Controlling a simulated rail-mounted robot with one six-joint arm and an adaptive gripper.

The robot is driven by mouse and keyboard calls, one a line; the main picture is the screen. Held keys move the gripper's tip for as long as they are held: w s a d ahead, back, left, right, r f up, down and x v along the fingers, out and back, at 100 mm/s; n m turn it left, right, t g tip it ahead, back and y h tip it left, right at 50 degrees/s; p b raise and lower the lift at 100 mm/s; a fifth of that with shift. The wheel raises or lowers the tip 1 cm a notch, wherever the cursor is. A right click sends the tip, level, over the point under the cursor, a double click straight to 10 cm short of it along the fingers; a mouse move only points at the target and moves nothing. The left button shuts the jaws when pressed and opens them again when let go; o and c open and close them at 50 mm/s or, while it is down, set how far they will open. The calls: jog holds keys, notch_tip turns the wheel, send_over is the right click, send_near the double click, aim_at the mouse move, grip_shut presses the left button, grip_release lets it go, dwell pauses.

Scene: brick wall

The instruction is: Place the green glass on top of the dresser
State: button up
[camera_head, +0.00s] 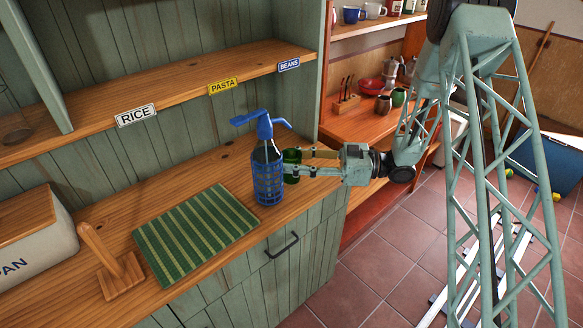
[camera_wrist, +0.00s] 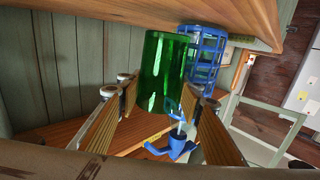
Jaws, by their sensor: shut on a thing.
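The green glass (camera_head: 292,156) is at the right end of the wooden top of the green dresser (camera_head: 128,215), partly hidden behind a blue siphon bottle (camera_head: 267,182). My gripper (camera_head: 298,162) reaches in from the right, its two wooden-faced fingers on either side of the glass. In the upside-down wrist view, the green glass (camera_wrist: 163,72) stands between my fingers (camera_wrist: 160,98), shut on it. Its base is at or very near the wooden top; I cannot tell if they touch. The blue bottle (camera_wrist: 206,58) is close beside it there.
A striped green mat (camera_head: 195,235), a wooden tool (camera_head: 112,262) and a bread box (camera_head: 35,240) lie farther left on the top. A labelled shelf (camera_head: 170,92) runs above. A side table (camera_head: 370,118) with cups and a red bowl is behind.

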jog(key=shift+f, duration=1.15)
jog(key=shift+f, duration=0.15)
jog(key=o, duration=1)
jog(key=shift+r, duration=0.2)
jog(key=shift+s+d+p, duration=0.2)
jog(key=shift+d+p, duration=0.2)
jog(key=shift+d, duration=2.6)
jog(key=shift+s+d+p, duration=0.2)
jog(key=shift+d+p, duration=0.15)
jog(key=shift+d, duration=2.6)
jog(key=shift+w, duration=0.1)
